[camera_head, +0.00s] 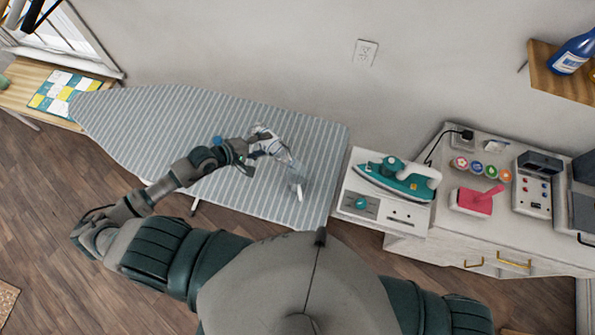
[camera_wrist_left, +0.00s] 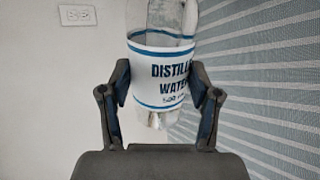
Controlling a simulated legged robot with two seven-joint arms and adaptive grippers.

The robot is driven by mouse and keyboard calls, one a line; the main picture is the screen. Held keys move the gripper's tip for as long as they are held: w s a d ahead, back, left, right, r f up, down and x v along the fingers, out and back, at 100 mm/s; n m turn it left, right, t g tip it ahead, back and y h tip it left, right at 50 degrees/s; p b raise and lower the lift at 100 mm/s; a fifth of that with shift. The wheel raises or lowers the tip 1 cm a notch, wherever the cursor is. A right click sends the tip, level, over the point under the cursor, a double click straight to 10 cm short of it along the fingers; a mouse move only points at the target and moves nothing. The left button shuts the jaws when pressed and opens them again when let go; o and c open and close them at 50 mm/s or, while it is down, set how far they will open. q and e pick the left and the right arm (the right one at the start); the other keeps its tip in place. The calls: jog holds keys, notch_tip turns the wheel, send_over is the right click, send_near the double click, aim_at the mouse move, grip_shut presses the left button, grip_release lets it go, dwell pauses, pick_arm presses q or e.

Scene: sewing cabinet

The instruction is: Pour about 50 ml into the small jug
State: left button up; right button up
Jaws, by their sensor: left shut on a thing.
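My left gripper (camera_head: 259,150) is shut on a clear bottle (camera_head: 277,148) above the striped ironing board. In the left wrist view the bottle (camera_wrist_left: 162,75) sits between both fingers (camera_wrist_left: 160,84), and its white, blue-edged label reads "DISTILL… WATER". In the head view the bottle looks tilted, slanting down to the right. A small pale, clear object (camera_head: 298,190), perhaps the small jug, shows just below the bottle's lower right end. I cannot tell whether they touch, nor see any liquid level or stream. My right gripper is out of view.
The ironing board (camera_head: 130,125) is otherwise mostly clear. To its right are a teal iron (camera_head: 397,180) on a white stand (camera_head: 354,221), a pink tool (camera_head: 476,200) and several coloured spools on a white cabinet (camera_head: 545,253). A blue bottle (camera_head: 573,55) stands on the wall shelf.

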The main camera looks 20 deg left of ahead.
pick_arm(q)
jog(key=shift+d+r+p, duration=0.1)
jog(key=shift+r+p, duration=0.35)
jog(key=shift+p, duration=0.15)
jog(key=shift+w+a+f+b, duration=0.3)
jog(key=shift+b, duration=0.15)
jog(key=shift+w+a+r, duration=0.1)
jog(key=shift+r, duration=0.1)
jog(key=shift+p, duration=0.3)
jog(key=shift+r+m+p, duration=0.15)
jog(key=shift+m+p, duration=0.15)
